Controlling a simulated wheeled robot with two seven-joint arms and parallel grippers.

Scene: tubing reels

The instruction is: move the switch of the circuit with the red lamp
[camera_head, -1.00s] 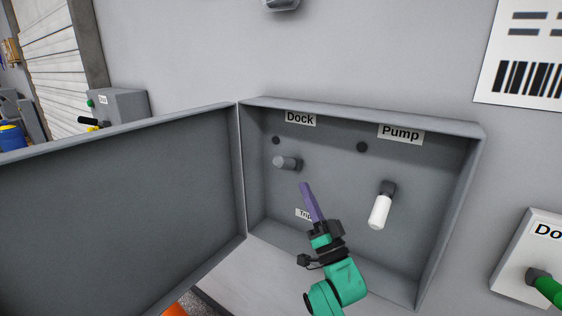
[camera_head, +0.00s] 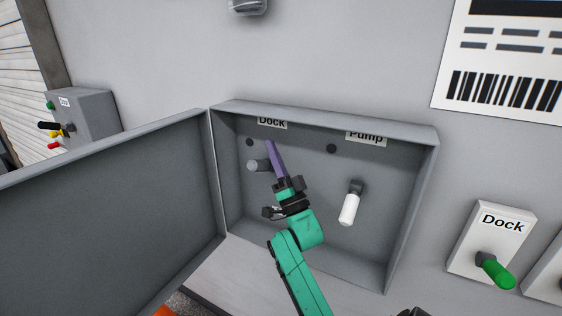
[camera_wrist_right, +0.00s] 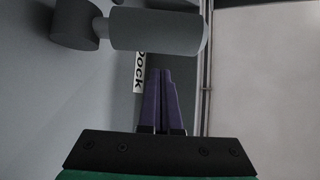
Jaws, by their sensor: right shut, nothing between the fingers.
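An open grey box (camera_head: 428,190) on the wall holds a grey switch (camera_head: 255,166) under the "Dock" label and a white switch (camera_head: 349,208) under the "Pump" label. The dark round spots above them, one over Dock (camera_head: 249,142) and one over Pump (camera_head: 331,148), show no red. My right gripper (camera_head: 268,143) is shut and empty, its purple fingers just right of the grey switch in the head view. In the right wrist view the fingers (camera_wrist_right: 160,72) sit beyond and below the grey switch handle (camera_wrist_right: 160,31); contact cannot be told.
The box's door (camera_head: 110,210) stands open to the left. A grey box (camera_head: 90,115) at far left carries green, black, yellow and red parts (camera_head: 54,146). A white Dock plate (camera_head: 517,225) with a green lever (camera_head: 497,273) is at right.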

